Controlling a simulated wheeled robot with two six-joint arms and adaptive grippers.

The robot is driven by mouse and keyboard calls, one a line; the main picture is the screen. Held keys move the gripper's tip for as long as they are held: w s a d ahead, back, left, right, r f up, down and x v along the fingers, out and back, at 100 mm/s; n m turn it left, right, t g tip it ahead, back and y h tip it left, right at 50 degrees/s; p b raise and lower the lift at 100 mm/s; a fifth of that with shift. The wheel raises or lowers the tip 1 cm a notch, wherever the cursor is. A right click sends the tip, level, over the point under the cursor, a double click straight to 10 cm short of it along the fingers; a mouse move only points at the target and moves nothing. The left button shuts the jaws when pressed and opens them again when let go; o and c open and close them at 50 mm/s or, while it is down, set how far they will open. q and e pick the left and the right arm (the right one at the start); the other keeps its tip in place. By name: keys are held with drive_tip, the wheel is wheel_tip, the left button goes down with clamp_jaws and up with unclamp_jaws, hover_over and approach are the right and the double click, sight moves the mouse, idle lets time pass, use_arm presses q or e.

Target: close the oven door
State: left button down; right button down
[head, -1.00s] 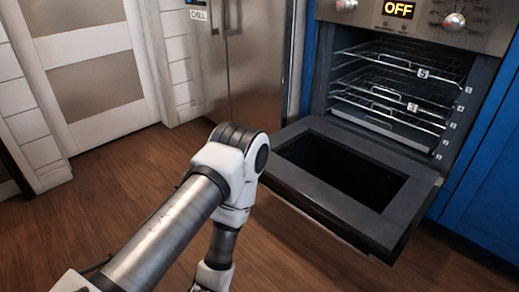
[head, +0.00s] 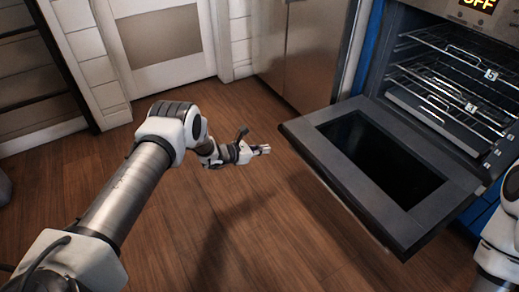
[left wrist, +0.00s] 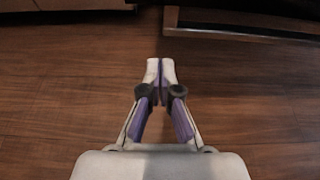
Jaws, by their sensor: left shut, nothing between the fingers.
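The oven door (head: 410,215) hangs open, folded down to about level, with a dark window in its middle. The oven cavity (head: 450,85) above it shows several wire racks. My left gripper (head: 266,150) is just left of the door's far left corner, apart from it in the picture. In the left wrist view the left gripper (left wrist: 160,62) is shut and empty, pointing toward a dark edge (left wrist: 240,28) at the top right that looks like the door. Part of my right arm shows at the right edge of the head view; its gripper is out of view.
A steel fridge (head: 300,50) and blue cabinet side stand behind the door's far end. A white panelled door (head: 165,45) is at the back left. The wooden floor (head: 215,220) left of the oven door is clear.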

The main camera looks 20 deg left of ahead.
use_arm(q)
drive_tip(key=f+b+x, duration=0.1)
drive_tip(key=b+x, duration=0.3)
drive_tip(key=x, duration=0.2)
drive_tip(key=r, duration=0.4)
drive_tip(key=shift+w+d+r+b, duration=0.25)
drive_tip(key=shift+w+d+b, duration=0.05)
drive_tip(key=shift+d, duration=0.05)
drive_tip(key=shift+r, duration=0.15)
